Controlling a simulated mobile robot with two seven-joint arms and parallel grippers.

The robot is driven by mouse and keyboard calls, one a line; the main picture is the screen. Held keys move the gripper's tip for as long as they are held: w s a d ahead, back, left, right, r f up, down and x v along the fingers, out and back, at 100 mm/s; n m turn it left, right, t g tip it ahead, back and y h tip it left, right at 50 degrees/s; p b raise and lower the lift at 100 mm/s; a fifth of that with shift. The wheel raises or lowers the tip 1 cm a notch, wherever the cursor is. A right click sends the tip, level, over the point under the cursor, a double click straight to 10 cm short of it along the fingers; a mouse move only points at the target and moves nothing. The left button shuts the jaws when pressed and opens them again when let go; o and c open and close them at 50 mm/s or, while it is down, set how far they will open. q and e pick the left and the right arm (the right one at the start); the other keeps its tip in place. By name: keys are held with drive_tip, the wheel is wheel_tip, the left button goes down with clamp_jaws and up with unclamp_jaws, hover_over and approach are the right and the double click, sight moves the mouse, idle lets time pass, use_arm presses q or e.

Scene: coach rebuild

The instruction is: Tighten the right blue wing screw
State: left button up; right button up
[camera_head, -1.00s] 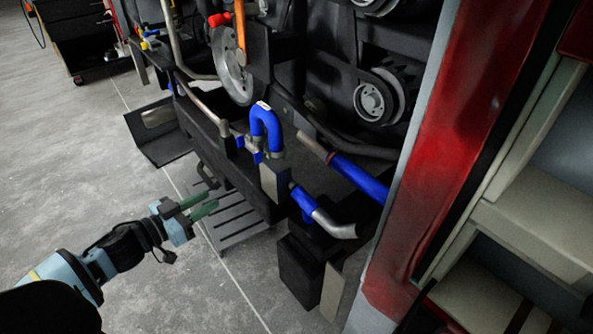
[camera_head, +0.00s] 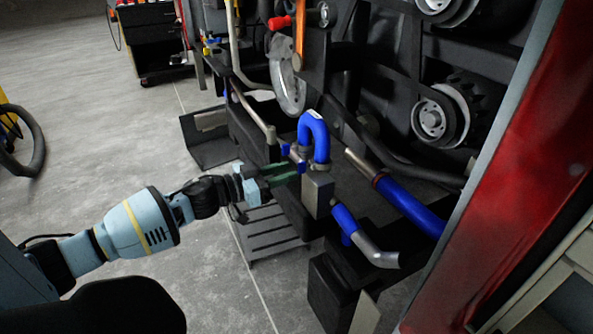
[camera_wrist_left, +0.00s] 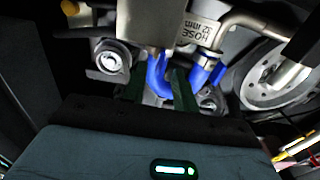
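A bent blue hose (camera_head: 313,132) stands at the middle of the machine in the head view. Small blue wing screws sit by its ends, one at the left (camera_head: 285,149) and one to its right, lower (camera_head: 301,164). Another blue tab (camera_head: 347,239) hangs under the lower blue hose. My left gripper (camera_head: 288,174) has its green fingers just below the small wing screws. In the left wrist view the fingers (camera_wrist_left: 157,86) stand apart, with a blue part (camera_wrist_left: 157,74) between or just beyond them; I cannot tell if they touch it. My right gripper is not in view.
A metal block (camera_head: 318,194) and a bent metal pipe (camera_head: 375,252) stand right of my gripper. A red frame post (camera_head: 500,180) closes off the right side. The grey floor (camera_head: 130,120) at the left is open.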

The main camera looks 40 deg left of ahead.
sight(298, 168)
use_arm(q)
drive_tip(key=shift+b+x, duration=0.3)
drive_tip(key=shift+x, duration=1.45)
clamp_jaws()
